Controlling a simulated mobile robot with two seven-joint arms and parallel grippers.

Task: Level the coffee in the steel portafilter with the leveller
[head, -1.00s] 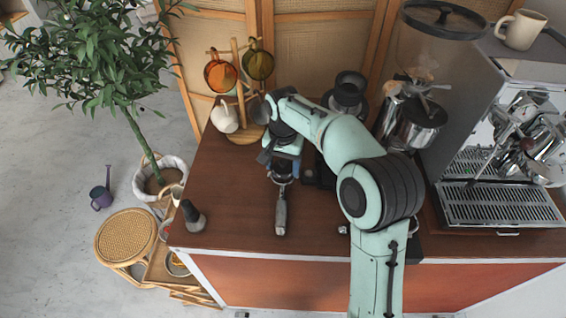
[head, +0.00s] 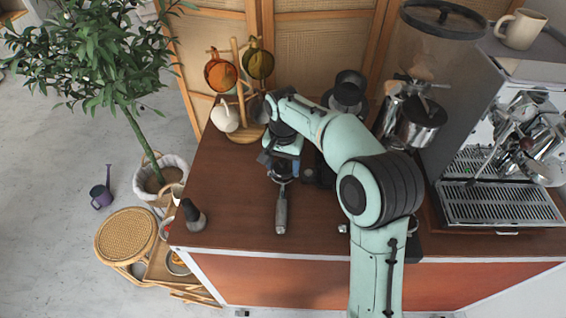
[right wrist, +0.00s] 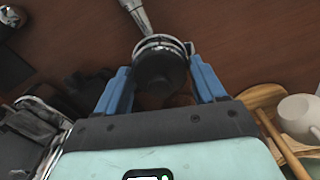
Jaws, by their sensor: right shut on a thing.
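The steel portafilter (head: 281,210) lies on the brown counter with its handle toward the front edge. In the right wrist view its handle (right wrist: 138,16) and wire-edged rim show at the top. The dark round leveller (right wrist: 160,70) is at the portafilter's basket, covering it. My right gripper (head: 282,163) is shut on the leveller, with one blue finger on each side in the right wrist view (right wrist: 160,92). The coffee in the basket is hidden. I cannot tell how deep the leveller sits. My left gripper is not in view.
A mug stand (head: 241,100) with coloured cups stands behind the gripper. A dark cone-shaped tool (head: 193,216) stands at the counter's left front. The grinder (head: 440,70) and espresso machine (head: 500,200) are on the right.

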